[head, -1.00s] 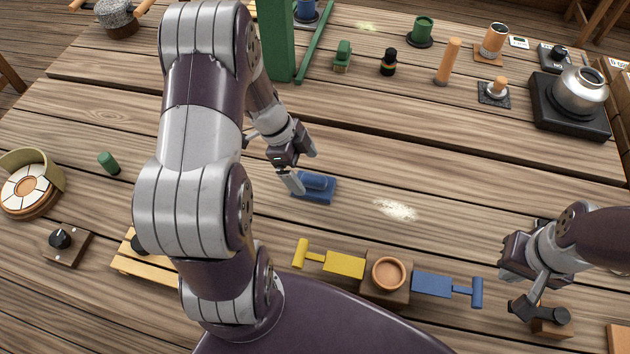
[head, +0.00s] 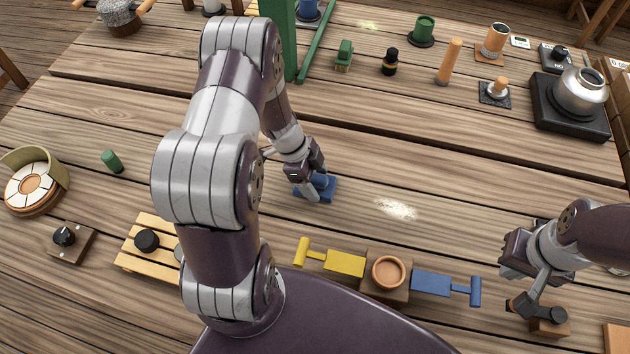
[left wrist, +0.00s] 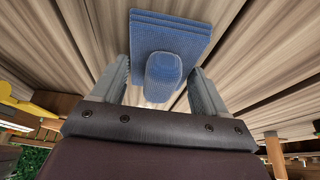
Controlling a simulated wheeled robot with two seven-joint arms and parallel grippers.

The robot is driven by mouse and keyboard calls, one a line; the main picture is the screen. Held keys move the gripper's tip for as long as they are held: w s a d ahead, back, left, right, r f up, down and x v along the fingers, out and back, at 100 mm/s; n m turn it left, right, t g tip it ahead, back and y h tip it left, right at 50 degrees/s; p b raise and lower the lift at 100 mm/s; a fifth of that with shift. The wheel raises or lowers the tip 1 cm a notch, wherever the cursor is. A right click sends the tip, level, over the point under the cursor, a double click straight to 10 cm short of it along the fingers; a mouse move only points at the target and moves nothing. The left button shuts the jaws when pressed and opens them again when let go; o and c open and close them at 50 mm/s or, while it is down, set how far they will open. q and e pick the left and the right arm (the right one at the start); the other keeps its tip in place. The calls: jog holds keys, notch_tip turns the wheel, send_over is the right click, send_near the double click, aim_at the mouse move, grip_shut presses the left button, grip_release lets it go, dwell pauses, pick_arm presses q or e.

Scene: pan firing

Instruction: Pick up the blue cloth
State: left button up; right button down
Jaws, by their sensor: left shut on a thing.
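The blue cloth (head: 329,188) lies on the wooden table left of the middle, a folded flat piece with a raised roll on top. My left gripper (head: 311,190) is down at the cloth and hides part of it. In the left wrist view the cloth (left wrist: 172,38) shows its flat layers and the roll between the two fingers of my left gripper (left wrist: 159,76), which is shut on the roll. My right gripper (head: 522,290) is at the lower right, by a dark handle on a small wooden block; its jaws are hard to make out.
A pale powder patch (head: 395,209) lies right of the cloth. A wooden block with an orange cup (head: 388,271) stands in front, between yellow (head: 345,263) and blue (head: 431,284) paddles. A green post (head: 279,40) rises behind. Table right of the powder is clear.

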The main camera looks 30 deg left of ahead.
aim_at(325, 181)
pick_arm(q)
jog(key=shift+r, duration=0.15)
jog(key=shift+r, duration=0.35)
jog(key=r, duration=0.2)
jog(key=d+r+b, duration=0.1)
jog(key=shift+s+d+r, duration=0.15)
jog(key=shift+r, duration=0.2)
jog(key=s+d+r+b, duration=0.1)
jog(key=s+d+r, duration=0.2)
jog(key=d+r, duration=0.3)
jog(key=d, duration=0.4)
jog(key=shift+r, duration=0.2)
jog(key=shift+s, duration=0.1)
jog(key=o, duration=0.3)
jog(key=shift+a, duration=0.1)
jog(key=c, duration=0.4)
